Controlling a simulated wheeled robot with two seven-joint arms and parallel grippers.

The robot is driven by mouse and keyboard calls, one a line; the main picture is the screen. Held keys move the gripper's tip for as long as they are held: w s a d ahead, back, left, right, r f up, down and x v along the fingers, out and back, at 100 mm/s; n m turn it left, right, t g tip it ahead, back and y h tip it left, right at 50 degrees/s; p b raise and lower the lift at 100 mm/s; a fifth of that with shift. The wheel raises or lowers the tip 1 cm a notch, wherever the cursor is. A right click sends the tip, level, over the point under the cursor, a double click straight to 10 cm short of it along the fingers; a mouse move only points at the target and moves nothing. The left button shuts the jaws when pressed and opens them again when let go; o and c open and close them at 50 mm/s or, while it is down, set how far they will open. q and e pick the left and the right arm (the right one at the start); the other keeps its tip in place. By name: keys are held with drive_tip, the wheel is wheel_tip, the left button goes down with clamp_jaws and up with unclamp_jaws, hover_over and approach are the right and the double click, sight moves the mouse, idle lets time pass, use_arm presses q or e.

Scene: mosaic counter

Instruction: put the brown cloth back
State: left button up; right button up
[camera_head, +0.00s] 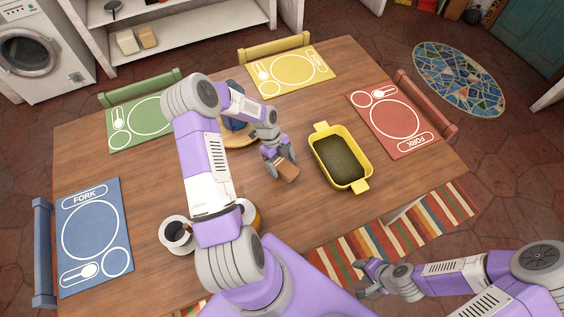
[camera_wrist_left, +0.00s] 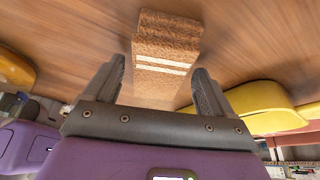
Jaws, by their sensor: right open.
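The brown cloth (camera_head: 287,172) is a small folded block at the fingertips of my left gripper (camera_head: 280,164), over the middle of the wooden table. In the left wrist view the cloth (camera_wrist_left: 165,55) has two pale stripes and lies between the two spread fingers of the left gripper (camera_wrist_left: 160,88). I cannot tell whether the fingers press on it or whether it rests on the table. My right gripper (camera_head: 370,280) is open and empty, beyond the table's edge at the lower right.
A yellow dish (camera_head: 363,186) stands just right of the cloth. A round wooden board (camera_head: 244,141) is partly hidden behind my left arm. A dark-filled cup (camera_head: 177,234) stands at the lower left. Blue, green, yellow and red placemats lie around the table (camera_head: 330,235).

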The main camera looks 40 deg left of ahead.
use_arm(q)
drive_tip(key=shift+r, duration=0.1)
drive_tip(key=shift+a+r, duration=0.1)
drive_tip(key=shift+r, duration=0.2)
drive_tip(key=p+v, duration=0.2)
drive_tip(key=v, duration=0.9)
drive_tip(key=shift+r, duration=0.2)
drive_tip(key=shift+a, duration=0.15)
drive_tip(key=shift+r, duration=0.1)
